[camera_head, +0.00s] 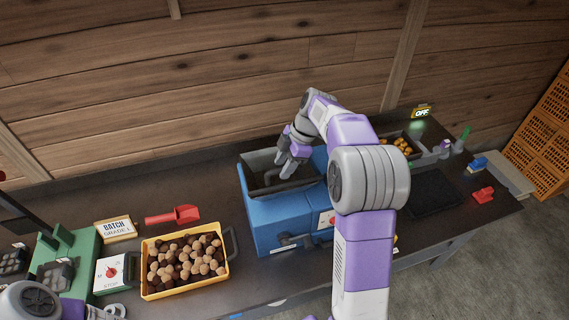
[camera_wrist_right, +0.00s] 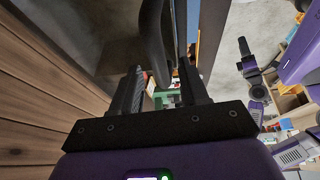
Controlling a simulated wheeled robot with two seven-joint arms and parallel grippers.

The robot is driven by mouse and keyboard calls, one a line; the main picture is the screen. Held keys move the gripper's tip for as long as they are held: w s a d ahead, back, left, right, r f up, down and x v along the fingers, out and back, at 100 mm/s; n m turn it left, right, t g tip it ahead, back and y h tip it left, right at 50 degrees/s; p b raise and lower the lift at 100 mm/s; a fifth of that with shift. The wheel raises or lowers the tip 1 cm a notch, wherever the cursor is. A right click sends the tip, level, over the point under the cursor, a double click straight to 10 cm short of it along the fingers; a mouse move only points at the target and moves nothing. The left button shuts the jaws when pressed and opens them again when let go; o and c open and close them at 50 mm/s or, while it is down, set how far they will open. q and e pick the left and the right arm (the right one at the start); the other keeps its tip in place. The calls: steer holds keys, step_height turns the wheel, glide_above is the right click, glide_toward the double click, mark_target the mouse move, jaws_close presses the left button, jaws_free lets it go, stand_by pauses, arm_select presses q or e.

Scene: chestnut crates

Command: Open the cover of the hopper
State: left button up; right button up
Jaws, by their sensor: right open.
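The blue hopper (camera_head: 278,222) stands on the dark bench in the middle of the head view. A grey panel, seemingly its cover (camera_head: 258,160), shows along the back of its top, beside a dark recess. I cannot tell exactly how far the cover is raised. My right gripper (camera_head: 288,172) reaches down over the hopper's top. In the right wrist view its fingers (camera_wrist_right: 162,88) are apart, with a dark curved bar (camera_wrist_right: 152,40) near their tips; contact is unclear. My left gripper (camera_head: 112,312) is only partly in view at the lower left.
A yellow crate of chestnuts (camera_head: 146,284) stands left of the hopper. A red scoop (camera_head: 174,215), a batch sign (camera_head: 116,229) and a white box with a red knob (camera_head: 110,272) are nearby. A dark mat (camera_head: 433,192) lies to the right. The plank wall is close behind.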

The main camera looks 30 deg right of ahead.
jaws_close()
steer(key=shift+w+r, duration=0.1)
steer(key=shift+r, duration=0.15)
stand_by(0.4)
